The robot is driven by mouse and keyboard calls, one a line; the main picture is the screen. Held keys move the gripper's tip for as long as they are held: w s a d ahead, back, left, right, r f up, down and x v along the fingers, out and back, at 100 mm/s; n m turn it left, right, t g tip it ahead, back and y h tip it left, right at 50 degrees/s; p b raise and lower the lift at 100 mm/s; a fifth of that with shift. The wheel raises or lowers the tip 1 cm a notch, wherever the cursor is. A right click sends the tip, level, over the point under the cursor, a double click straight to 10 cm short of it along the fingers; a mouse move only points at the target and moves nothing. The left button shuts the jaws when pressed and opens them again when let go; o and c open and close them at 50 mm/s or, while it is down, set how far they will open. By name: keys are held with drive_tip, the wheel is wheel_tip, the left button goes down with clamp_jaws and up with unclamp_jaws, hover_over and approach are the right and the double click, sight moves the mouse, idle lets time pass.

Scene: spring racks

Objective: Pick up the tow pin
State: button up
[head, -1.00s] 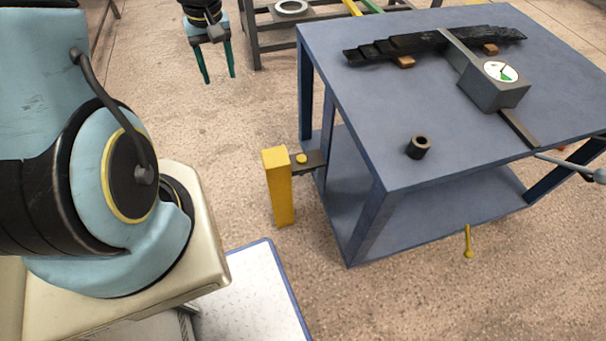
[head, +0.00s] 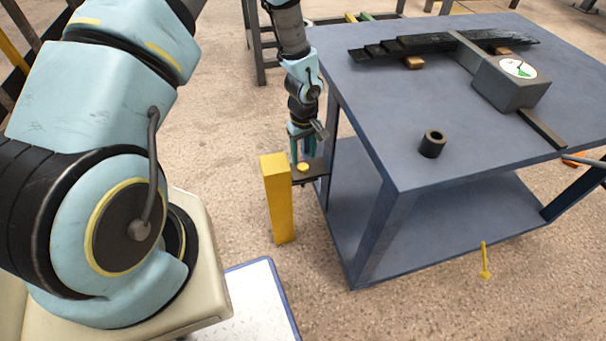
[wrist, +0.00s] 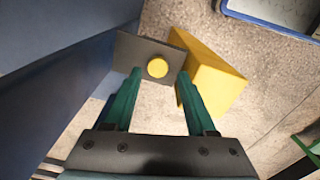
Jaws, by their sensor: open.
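A pin with a round yellow head, which looks like the tow pin (head: 302,167), sits in a dark flat bracket (head: 316,172) between the yellow post and the blue table. Only its head shows; the shank is hidden. In the wrist view the yellow head (wrist: 157,67) lies between and slightly beyond my fingertips, on the bracket plate (wrist: 128,52). My gripper (head: 303,155) points down just above the pin, with its green fingers open. In the wrist view my gripper (wrist: 159,75) is empty. Contact with the pin cannot be told.
The yellow post (head: 278,200) stands close beside the gripper; it also shows in the wrist view (wrist: 212,75). The blue table (head: 385,130) carries a dark leaf spring (head: 430,43), a gauge block (head: 510,85) and a black bushing (head: 432,145). A yellow rod (head: 485,260) stands right, near the table's lower shelf.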

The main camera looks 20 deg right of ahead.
sight(303, 166)
drive_tip(key=shift+w+d+f, duration=0.1)
drive_tip(key=shift+w+f, duration=0.05)
drive_tip(key=shift+f, duration=0.75)
drive_tip(key=shift+w+a+f, duration=0.1)
drive_tip(key=shift+w+f, duration=0.1)
drive_tip(key=shift+f, duration=0.7)
drive_tip(key=shift+w+d+f, duration=0.1)
drive_tip(key=shift+w+f, duration=0.05)
drive_tip(key=shift+f, duration=0.75)
drive_tip(key=shift+c, duration=0.3)
clamp_jaws()
